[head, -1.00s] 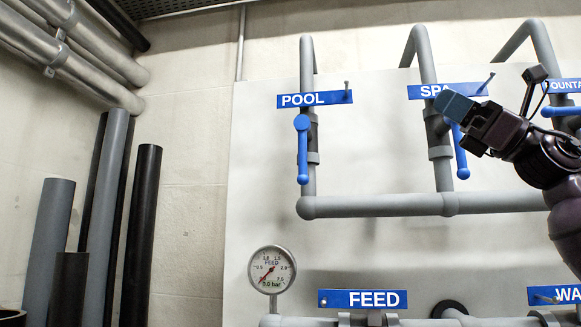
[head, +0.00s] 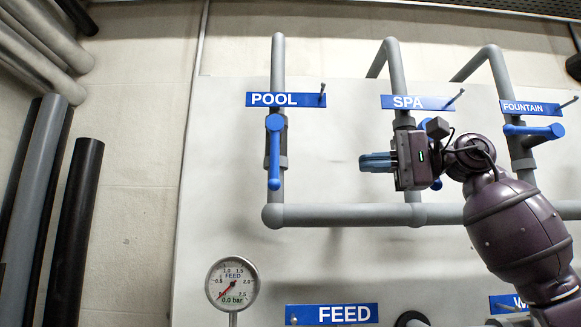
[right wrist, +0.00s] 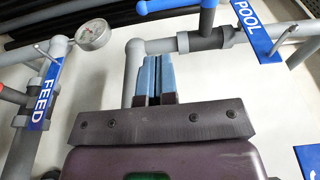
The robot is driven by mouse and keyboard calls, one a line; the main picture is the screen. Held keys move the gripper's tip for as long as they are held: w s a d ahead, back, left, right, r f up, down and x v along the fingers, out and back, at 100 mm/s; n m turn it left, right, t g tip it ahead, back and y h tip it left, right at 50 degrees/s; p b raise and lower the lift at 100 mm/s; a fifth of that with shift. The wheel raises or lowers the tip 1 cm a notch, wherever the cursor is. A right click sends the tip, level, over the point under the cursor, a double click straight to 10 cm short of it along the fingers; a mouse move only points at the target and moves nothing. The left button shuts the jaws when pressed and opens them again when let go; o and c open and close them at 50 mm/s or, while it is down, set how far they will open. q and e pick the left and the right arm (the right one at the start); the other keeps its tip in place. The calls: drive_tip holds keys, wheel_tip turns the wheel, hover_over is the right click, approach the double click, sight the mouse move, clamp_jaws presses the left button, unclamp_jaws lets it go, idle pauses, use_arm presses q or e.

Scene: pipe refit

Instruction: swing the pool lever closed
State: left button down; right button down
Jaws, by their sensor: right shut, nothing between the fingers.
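The blue pool lever (head: 274,155) hangs straight down, in line with its grey vertical pipe, below the POOL sign (head: 286,100). In the right wrist view the pool lever (right wrist: 163,5) shows at the top edge, just beyond the fingers. My right gripper (head: 363,162) is shut and empty, its blue fingertips pointing left between the pool and spa pipes. In the right wrist view its fingertips (right wrist: 152,62) are together, in front of a grey pipe elbow and apart from the lever. My left gripper is out of view.
The spa lever (head: 437,184) is mostly hidden behind my right gripper. The fountain lever (head: 535,130) lies across its pipe. A grey horizontal pipe (head: 345,215) runs below. The gauge (head: 232,284) reads 0.0 bar. Bare panel lies between the pool lever and my fingertips.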

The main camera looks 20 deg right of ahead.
drive_tip(key=shift+s, duration=0.1)
drive_tip(key=p, duration=0.3)
approach(275, 152)
drive_tip(key=w+a+f, duration=0.2)
drive_tip(key=w+a, duration=0.2)
drive_tip(key=a, duration=0.1)
drive_tip(key=shift+a+f, duration=0.25)
drive_tip(key=shift+a, duration=0.15)
drive_tip(key=shift+w+f, duration=0.1)
drive_tip(key=shift+w, duration=0.05)
